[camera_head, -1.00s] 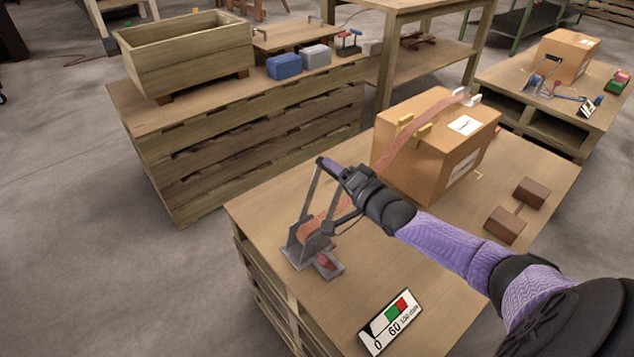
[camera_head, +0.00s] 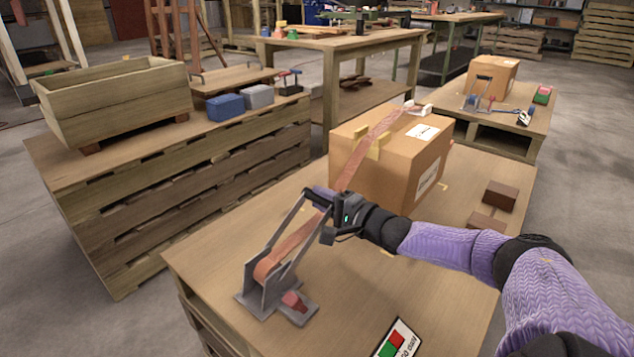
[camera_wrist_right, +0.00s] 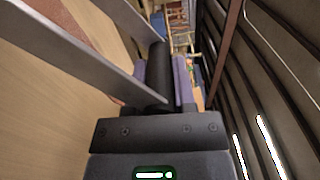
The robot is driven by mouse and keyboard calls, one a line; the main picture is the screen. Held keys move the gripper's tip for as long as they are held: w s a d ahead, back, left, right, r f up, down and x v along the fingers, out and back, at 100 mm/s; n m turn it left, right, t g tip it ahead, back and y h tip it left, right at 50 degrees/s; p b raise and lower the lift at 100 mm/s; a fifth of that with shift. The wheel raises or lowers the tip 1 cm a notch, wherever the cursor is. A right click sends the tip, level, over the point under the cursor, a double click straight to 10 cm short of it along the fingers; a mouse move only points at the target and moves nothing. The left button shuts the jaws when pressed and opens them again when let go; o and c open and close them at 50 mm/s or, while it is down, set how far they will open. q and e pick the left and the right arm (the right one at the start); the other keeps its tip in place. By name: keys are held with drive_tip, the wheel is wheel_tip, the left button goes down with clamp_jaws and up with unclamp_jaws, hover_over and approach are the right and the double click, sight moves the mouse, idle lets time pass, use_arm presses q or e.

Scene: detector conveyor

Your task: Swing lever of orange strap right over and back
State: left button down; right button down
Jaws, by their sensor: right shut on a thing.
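The orange strap (camera_head: 367,148) runs from a grey metal ratchet (camera_head: 262,287) on the near pallet table up over a cardboard box (camera_head: 405,172). The ratchet's two-sided lever (camera_head: 284,230) leans up and to the right, toward the box. My right gripper (camera_head: 318,199) is shut on the lever's top handle bar. In the right wrist view, the dark handle bar (camera_wrist_right: 158,72) lies between the purple finger pads, with the lever's grey side plates (camera_wrist_right: 65,55) reaching in from the left. My left gripper is out of view.
A gauge card (camera_head: 398,340) with green and red fields lies at the table's front edge. Brown blocks (camera_head: 500,195) lie right of the box. A wooden planter (camera_head: 115,100) stands on the left pallet stack.

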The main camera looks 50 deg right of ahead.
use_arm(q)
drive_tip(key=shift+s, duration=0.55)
use_arm(e)
drive_tip(key=shift+a+f, duration=0.15)
drive_tip(key=shift+f, duration=0.25)
drive_tip(key=shift+c, duration=2.2)
unclamp_jaws()
drive_tip(key=shift+r, duration=0.25)
use_arm(q)
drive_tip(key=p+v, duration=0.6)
drive_tip(key=p, duration=0.1)
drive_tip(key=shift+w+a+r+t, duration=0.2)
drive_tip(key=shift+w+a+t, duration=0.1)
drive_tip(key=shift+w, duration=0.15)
use_arm(e)
drive_tip(key=s, duration=1)
drive_tip(key=shift+d, duration=0.2)
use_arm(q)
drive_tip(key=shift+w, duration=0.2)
use_arm(e)
drive_tip(key=shift+f, duration=0.2)
